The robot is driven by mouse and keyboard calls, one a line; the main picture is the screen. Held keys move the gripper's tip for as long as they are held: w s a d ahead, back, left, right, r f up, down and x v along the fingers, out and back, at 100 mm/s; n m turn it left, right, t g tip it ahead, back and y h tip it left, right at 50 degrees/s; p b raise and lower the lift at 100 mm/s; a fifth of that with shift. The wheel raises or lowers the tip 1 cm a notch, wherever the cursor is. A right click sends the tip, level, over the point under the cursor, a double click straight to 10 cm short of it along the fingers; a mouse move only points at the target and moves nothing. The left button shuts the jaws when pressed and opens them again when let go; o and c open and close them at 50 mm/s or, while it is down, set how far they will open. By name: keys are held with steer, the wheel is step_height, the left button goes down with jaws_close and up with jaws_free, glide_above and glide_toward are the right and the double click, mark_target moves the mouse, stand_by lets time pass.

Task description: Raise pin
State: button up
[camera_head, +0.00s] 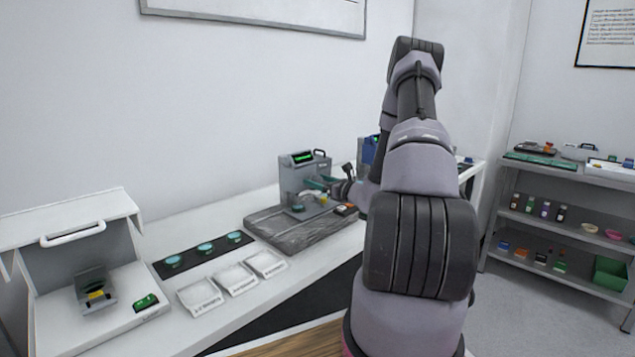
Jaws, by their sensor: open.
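The flatness interferometer (305,172) is a grey box with a green lit display, standing on a dark grey stone slab (290,236) on the white bench. A small teal disc (298,207) sits low at its front. My arm arches over from the right, and my gripper (331,190) is small in view at the instrument's right front side, open. A teal part and a small yellow part show close to its fingertips. I cannot make out the pin itself or tell whether the fingers touch anything.
A dark strip (190,262) with several teal discs and several white labelled trays (238,279) lie left of the slab. A white open-fronted cabinet (75,235) stands at far left. A grey shelf rack (560,205) stands right. My arm hides part of the bench.

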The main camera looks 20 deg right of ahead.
steer(key=shift+w, duration=0.1)
jaws_close()
steer(key=shift+m, duration=0.3)
steer(key=m, duration=0.9)
steer(key=shift+d+f+m, duration=0.1)
steer(key=shift+d+m, duration=0.05)
steer(key=shift+m, duration=0.25)
steer(key=m, duration=0.5)
steer(key=shift+f, duration=0.1)
steer(key=m, duration=0.5)
steer(key=shift+f, duration=0.1)
steer(key=shift+m, duration=0.4)
